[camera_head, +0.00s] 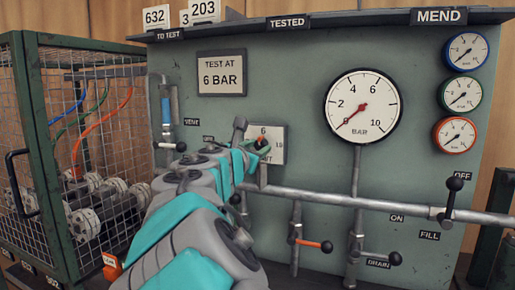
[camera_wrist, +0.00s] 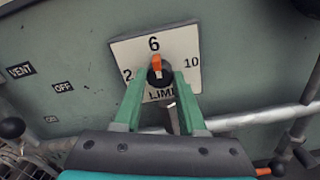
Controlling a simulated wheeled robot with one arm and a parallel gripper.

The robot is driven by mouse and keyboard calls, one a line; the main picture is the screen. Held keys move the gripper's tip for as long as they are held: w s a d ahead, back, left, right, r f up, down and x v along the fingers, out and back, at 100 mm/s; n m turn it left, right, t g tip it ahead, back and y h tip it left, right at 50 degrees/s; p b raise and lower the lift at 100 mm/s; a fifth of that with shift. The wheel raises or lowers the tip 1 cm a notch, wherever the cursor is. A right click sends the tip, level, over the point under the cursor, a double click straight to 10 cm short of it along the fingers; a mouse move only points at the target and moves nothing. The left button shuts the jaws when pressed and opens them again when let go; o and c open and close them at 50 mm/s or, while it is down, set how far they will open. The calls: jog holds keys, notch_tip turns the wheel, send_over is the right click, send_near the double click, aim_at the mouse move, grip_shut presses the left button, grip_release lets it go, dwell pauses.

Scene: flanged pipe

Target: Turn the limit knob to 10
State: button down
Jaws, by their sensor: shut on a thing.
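The limit knob (camera_wrist: 160,77) is black with an orange pointer (camera_wrist: 156,62). The pointer aims up at the 6 on the white limit plate (camera_wrist: 128,50), which also has a 2 at left and a 10 at right. My gripper (camera_wrist: 159,80) has its two green fingers on either side of the knob and is shut on it. In the head view, my gripper (camera_head: 261,146) reaches the limit plate (camera_head: 278,144), and my arm and gripper hide part of the plate and most of the knob.
A large gauge (camera_head: 362,106) reads near zero. A horizontal pipe (camera_head: 340,199) with several levers runs below the plate. A wire cage (camera_head: 70,150) holding flanged pipes stands at left. A "TEST AT 6 BAR" sign (camera_head: 222,74) hangs above.

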dwell(0.4)
jog(key=m+b, duration=0.3)
jog(key=m, duration=0.2)
jog(key=shift+f, duration=0.15)
jog(key=m+b, duration=0.3)
jog(key=m, duration=0.2)
jog(key=m+b, duration=0.3)
jog(key=shift+m, duration=0.3)
jog(key=shift+m+b, duration=1.9)
jog(key=shift+m, duration=0.3)
jog(key=shift+c, duration=2.3)
grip_release()
jog(key=shift+r, duration=0.2)
jog(key=shift+s, duration=0.1)
